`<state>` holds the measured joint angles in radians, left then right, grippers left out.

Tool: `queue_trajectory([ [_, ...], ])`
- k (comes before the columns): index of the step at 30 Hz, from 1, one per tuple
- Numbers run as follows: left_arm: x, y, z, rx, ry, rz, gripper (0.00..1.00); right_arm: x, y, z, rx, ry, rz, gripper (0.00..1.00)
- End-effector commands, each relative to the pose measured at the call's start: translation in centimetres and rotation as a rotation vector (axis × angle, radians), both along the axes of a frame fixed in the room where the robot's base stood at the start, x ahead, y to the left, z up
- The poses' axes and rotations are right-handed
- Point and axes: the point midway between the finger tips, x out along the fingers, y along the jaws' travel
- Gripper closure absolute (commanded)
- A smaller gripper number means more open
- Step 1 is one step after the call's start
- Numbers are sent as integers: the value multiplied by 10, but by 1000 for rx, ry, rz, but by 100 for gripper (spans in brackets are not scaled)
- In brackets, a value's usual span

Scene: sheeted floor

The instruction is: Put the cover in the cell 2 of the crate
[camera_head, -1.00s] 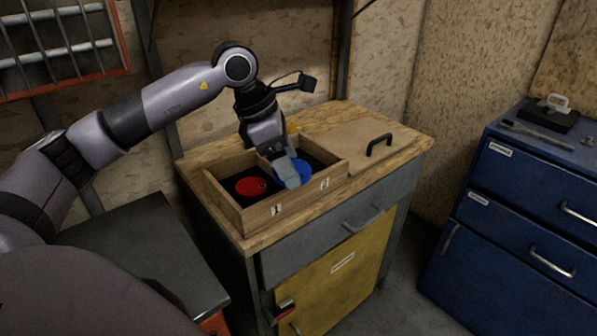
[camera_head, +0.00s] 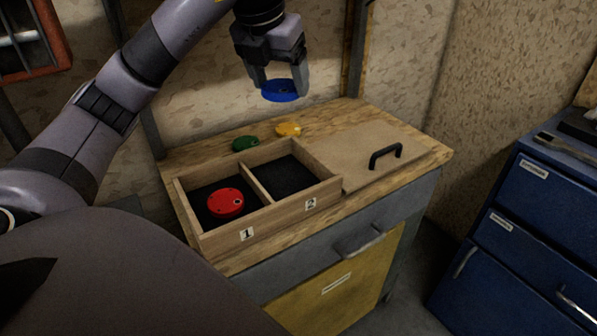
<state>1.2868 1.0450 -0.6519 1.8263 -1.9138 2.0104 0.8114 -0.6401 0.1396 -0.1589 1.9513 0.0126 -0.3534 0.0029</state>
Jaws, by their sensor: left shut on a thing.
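The wooden crate (camera_head: 278,219) stands on the wooden worktop, its front marked 1 on the left and 2 on the right. A red round cover (camera_head: 226,203) lies in cell 1. Cell 2 (camera_head: 290,178) shows a bare black bottom. My left gripper (camera_head: 281,84) is shut on a blue round cover (camera_head: 280,91), held in the air above and behind the crate. The blue cover is clear of the crate and the worktop. My right gripper is not in view.
A green round piece (camera_head: 245,143) and a yellow one (camera_head: 288,129) lie on the worktop (camera_head: 357,107) behind the crate. A flat wooden panel with a black handle (camera_head: 385,155) lies right of the crate. Blue drawers (camera_head: 520,215) stand at the right.

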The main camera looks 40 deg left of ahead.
Motion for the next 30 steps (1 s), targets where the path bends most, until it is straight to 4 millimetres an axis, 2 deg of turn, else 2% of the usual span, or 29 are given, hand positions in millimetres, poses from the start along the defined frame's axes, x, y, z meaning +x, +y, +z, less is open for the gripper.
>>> queue_trajectory([
  [5, 0, 0, -19, -1, 3, -1, 64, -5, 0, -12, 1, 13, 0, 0],
  [8, -1, 0, -40, 1, 5, 0, 64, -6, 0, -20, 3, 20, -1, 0],
  [21, -1, 1, -141, 1, 4, 1, 64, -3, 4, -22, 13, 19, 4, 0],
  [30, -1, 0, -172, 1, 3, -1, 64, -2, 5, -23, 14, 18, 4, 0],
])
